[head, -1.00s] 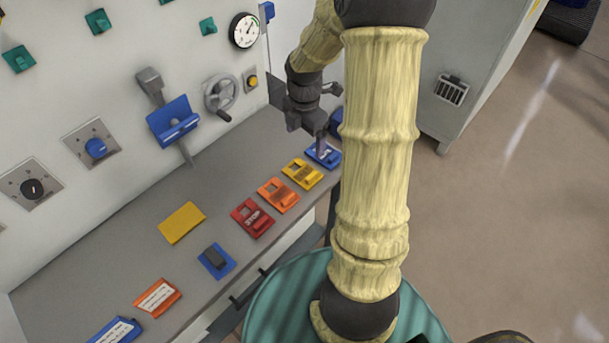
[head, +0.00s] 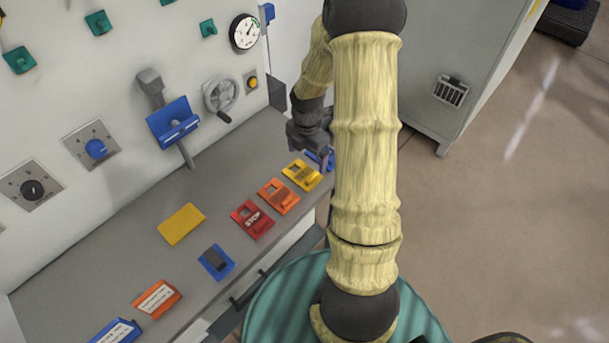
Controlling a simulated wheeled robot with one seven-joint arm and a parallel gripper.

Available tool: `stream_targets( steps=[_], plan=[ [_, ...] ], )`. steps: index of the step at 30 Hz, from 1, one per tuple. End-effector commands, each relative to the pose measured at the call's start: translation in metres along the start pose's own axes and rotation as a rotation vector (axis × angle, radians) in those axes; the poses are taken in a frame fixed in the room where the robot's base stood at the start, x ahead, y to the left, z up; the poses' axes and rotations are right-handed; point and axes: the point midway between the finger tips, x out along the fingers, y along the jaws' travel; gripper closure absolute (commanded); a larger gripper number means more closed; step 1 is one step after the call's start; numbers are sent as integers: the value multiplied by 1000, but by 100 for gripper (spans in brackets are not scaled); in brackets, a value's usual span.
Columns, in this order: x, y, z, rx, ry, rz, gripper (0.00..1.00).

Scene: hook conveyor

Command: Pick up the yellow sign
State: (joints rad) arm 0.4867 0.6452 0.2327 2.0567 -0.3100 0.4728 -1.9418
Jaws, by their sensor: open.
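A yellow sign (head: 302,174) with a raised tab and dark print lies on the grey bench, near the right end of a row of coloured signs. A second flat yellow plate (head: 181,223) lies further left, without visible print. My gripper (head: 324,163) is open, points down and hangs near the right end of the row, just right of and behind the yellow sign. No object shows between its fingers. Whether it touches the blue sign below it cannot be told. My forearm hides part of the area to the right.
An orange sign (head: 278,196) and a red stop sign (head: 252,219) lie left of the yellow sign. A blue sign (head: 318,157) is partly hidden at the right. A handwheel (head: 221,95) and a blue wall holder (head: 172,122) stick out behind the bench.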

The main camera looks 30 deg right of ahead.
Motion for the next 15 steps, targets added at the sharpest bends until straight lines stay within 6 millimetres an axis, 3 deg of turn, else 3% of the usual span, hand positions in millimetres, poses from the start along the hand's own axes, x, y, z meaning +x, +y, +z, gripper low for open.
stream_targets(
  steps=[6,15],
  plan=[
    [37,0,0,0,2,-3,7],
    [47,0,0,0,0,1,7]
  ],
)
